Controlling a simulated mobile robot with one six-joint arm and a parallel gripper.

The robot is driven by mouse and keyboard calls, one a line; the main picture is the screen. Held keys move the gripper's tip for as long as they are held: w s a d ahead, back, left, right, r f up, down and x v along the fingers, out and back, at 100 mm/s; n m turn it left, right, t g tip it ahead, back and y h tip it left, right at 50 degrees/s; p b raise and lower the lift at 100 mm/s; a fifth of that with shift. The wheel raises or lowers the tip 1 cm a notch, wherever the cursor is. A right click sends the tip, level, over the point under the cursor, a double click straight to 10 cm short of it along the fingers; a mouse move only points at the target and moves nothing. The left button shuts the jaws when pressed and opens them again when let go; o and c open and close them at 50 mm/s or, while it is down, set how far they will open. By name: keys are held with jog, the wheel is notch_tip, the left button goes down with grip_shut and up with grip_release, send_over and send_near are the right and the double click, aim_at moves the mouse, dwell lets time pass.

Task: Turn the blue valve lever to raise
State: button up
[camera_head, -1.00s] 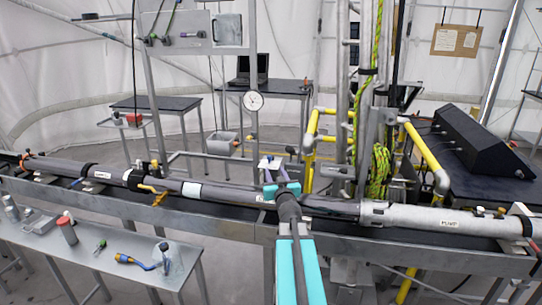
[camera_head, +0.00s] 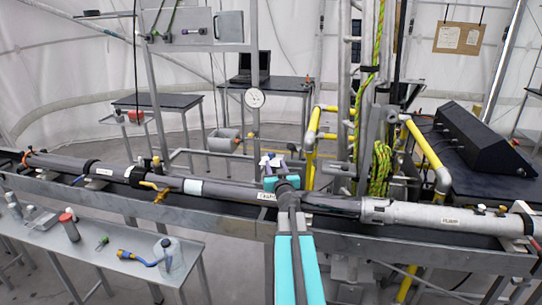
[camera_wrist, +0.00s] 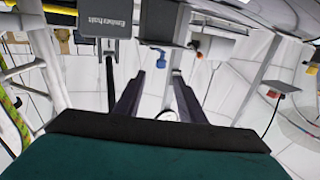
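A small blue lever-like part (camera_wrist: 161,59) hangs below a grey box in the wrist view, which looks upside down. It lies beyond my gripper (camera_wrist: 156,82), in line with the gap between its fingers. The two dark fingers are apart with nothing visible between them. I see no contact with the blue part. In the head view my gripper (camera_head: 274,160) reaches over the long grey pipe (camera_head: 235,194), and its fingers are small and partly hidden by the wrist. I cannot tell for sure where the same blue part is in the head view.
A labelled grey box (camera_wrist: 98,18) and a grey post are close ahead in the wrist view. In the head view, yellow pipes (camera_head: 312,142) and a metal tower stand right of my gripper. A round gauge (camera_head: 255,98) stands behind it. A bench (camera_head: 95,262) with bottles is at lower left.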

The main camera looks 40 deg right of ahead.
aim_at(271, 155)
jog(key=shift+x, duration=5.3)
